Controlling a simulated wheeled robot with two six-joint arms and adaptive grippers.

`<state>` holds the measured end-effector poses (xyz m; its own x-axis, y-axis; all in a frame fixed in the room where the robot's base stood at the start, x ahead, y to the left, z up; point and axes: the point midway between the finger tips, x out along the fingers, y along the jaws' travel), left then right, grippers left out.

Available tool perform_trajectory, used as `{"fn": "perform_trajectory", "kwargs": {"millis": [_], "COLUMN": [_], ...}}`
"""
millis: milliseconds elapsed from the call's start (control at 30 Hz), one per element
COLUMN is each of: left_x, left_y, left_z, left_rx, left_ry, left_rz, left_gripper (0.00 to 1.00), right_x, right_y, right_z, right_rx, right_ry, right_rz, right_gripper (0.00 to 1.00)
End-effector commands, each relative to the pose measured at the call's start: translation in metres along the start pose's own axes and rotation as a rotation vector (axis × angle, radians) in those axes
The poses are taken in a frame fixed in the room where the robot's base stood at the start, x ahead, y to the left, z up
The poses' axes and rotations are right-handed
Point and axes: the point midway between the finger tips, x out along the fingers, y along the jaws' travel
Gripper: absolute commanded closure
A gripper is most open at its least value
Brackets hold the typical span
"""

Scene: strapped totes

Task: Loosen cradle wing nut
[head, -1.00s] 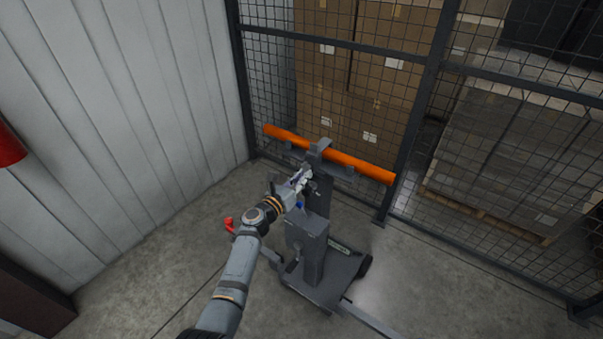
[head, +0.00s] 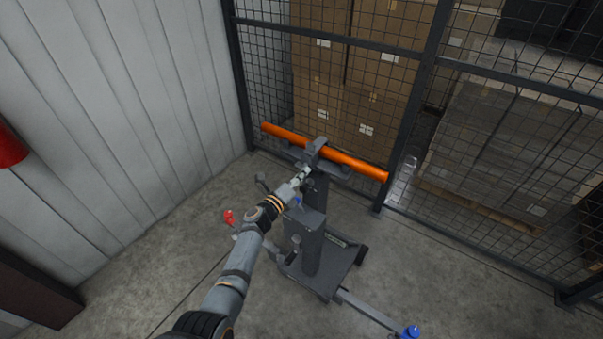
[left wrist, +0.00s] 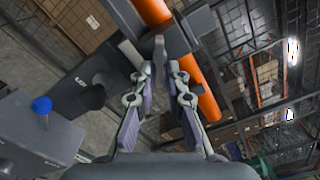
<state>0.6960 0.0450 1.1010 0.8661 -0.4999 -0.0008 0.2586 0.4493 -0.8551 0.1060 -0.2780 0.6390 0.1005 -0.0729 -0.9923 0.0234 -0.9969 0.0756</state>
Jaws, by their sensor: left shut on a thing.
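A grey stand (head: 313,226) holds an orange pipe (head: 347,161) in the cradle (head: 316,148) at its top. My left gripper (head: 304,178) reaches up to the near side of the stand, just below the cradle. In the left wrist view, my left gripper's two fingers (left wrist: 160,72) close from both sides on a small dark grey piece, apparently the wing nut (left wrist: 159,50). The orange pipe (left wrist: 203,88) runs behind the fingers there. In the head view the nut is hidden by the gripper. My right gripper is not in view.
A blue knob (left wrist: 42,105) is on the stand, left of the fingers. A red-ended handle (head: 229,216) stands out left of my arm. A mesh fence (head: 272,85) with stacked boxes (head: 340,115) is behind the pipe. Floor on the left is clear.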

Motion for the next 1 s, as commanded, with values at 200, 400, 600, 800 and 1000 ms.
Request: {"fn": "perform_trajectory", "kwargs": {"millis": [200, 400, 600, 800, 1000], "left_x": [0.0002, 0.0002, 0.0003, 0.0003, 0.0001], "left_y": [-0.0017, -0.0017, -0.0016, -0.0016, -0.0013], "left_z": [0.0011, 0.0010, 0.0010, 0.0011, 0.0006], "left_rx": [-0.057, -0.073, -0.074, -0.073, -0.074], "left_ry": [-0.001, -0.001, -0.001, -0.001, -0.001], "left_rz": [-0.001, -0.002, -0.002, -0.002, -0.001], "left_gripper": [1.00, 1.00, 1.00, 0.76, 0.70], "right_x": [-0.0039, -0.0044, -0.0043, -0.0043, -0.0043], "right_y": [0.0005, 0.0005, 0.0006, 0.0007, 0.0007], "right_z": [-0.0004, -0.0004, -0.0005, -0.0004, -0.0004], "right_rx": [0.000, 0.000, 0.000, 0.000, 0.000], "right_ry": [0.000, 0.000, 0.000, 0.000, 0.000], "right_rz": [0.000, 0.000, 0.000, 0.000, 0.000], "right_gripper": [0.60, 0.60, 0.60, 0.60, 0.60]}}
